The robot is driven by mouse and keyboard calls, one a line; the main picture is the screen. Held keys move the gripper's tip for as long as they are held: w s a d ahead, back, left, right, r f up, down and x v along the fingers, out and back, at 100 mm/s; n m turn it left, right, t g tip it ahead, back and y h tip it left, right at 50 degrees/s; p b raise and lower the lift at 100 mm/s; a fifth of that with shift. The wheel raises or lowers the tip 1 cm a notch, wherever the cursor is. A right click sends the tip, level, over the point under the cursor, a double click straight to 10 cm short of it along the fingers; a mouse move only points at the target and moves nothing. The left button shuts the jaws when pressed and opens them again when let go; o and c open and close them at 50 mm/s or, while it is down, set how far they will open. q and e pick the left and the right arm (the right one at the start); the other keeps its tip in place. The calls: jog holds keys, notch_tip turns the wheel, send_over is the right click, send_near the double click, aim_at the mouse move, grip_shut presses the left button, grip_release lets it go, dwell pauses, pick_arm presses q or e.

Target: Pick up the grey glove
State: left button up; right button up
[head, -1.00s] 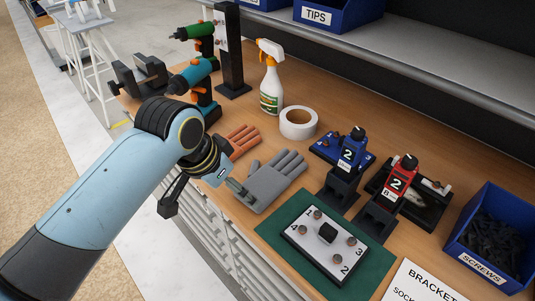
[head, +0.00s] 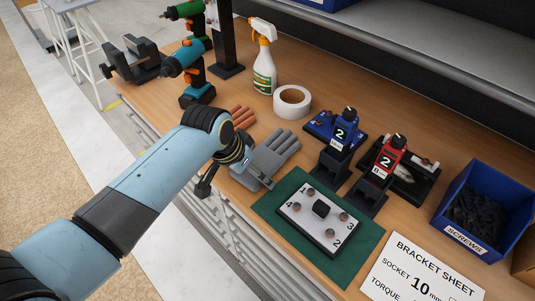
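The grey glove (head: 277,153) lies flat on the wooden bench, its fingers pointing to the upper right. My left gripper (head: 236,186) is at its cuff end, near the bench's front edge. The gripper's fingers are spread apart: one shows over the near part of the glove, the other hangs beyond the bench's front edge. I cannot tell whether the finger touches the glove. My wrist hides part of the cuff side. My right gripper is not in view.
An orange glove (head: 241,117) lies just behind, partly hidden by my arm. A green mat (head: 273,208) with a numbered plate (head: 318,245) lies close on the right. A tape roll (head: 292,101), spray bottle (head: 264,70) and blue drill (head: 190,66) stand farther back.

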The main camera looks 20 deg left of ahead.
pick_arm(q)
jog(key=shift+c, duration=0.4)
jog(key=c, duration=1)
jog(key=shift+r, duration=0.1)
